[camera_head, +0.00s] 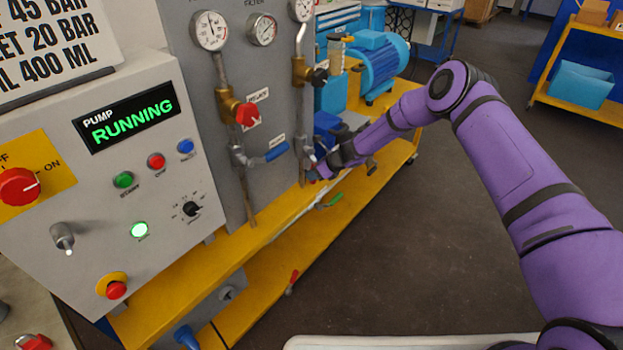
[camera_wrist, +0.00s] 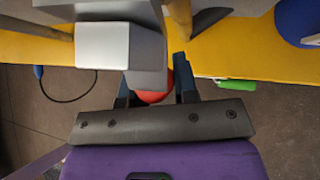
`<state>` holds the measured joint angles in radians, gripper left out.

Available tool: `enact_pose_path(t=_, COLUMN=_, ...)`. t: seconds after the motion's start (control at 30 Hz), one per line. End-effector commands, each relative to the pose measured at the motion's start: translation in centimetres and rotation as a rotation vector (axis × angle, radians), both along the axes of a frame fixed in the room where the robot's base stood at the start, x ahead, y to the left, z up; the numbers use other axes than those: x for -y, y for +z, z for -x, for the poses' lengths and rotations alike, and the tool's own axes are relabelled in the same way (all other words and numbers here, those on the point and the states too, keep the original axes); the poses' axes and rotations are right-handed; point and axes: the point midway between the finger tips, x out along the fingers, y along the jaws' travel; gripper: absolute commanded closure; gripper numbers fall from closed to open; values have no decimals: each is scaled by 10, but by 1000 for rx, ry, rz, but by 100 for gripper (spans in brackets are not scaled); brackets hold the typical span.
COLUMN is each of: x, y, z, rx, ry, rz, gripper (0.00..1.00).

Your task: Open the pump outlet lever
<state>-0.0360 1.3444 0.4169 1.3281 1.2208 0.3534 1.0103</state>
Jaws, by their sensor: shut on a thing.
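My gripper (camera_head: 322,170) is at the right edge of the grey panel, beside the lower end of a vertical pipe. In the wrist view my gripper (camera_wrist: 155,86) has its two dark fingers on either side of a red rounded part (camera_wrist: 153,97), shut on it. This part looks like a lever handle, mostly hidden by a grey block (camera_wrist: 102,46) and the fingers. No readable label confirms it as the pump outlet lever. A blue lever (camera_head: 276,152) on the panel lies left of my gripper. A green lever (camera_head: 335,200) hangs just below; it also shows in the wrist view (camera_wrist: 237,86).
The control box (camera_head: 120,190) at the left has a lit display reading PUMP RUNNING. A red valve knob (camera_head: 247,114) and gauges are on the panel. A blue motor (camera_head: 378,62) stands behind my gripper on the yellow bench (camera_head: 270,225). Open floor lies to the right.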

Motion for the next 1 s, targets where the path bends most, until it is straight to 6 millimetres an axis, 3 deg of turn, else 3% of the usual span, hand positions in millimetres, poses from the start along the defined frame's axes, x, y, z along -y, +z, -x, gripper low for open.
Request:
enact_pose_path(t=0.3, x=7, y=0, z=-10, rx=96, ry=-3, rz=73, gripper=100)
enact_pose_path(t=0.87, x=8, y=1, z=-12, rx=119, ry=-1, rz=91, gripper=100)
enact_pose_path(t=0.9, x=8, y=1, z=-12, rx=119, ry=-1, rz=91, gripper=63)
enact_pose_path(t=0.97, x=8, y=1, z=-12, rx=118, ry=-1, rz=91, gripper=50)
enact_pose_path(t=1.0, x=8, y=0, z=-12, rx=118, ry=-1, rz=91, gripper=47)
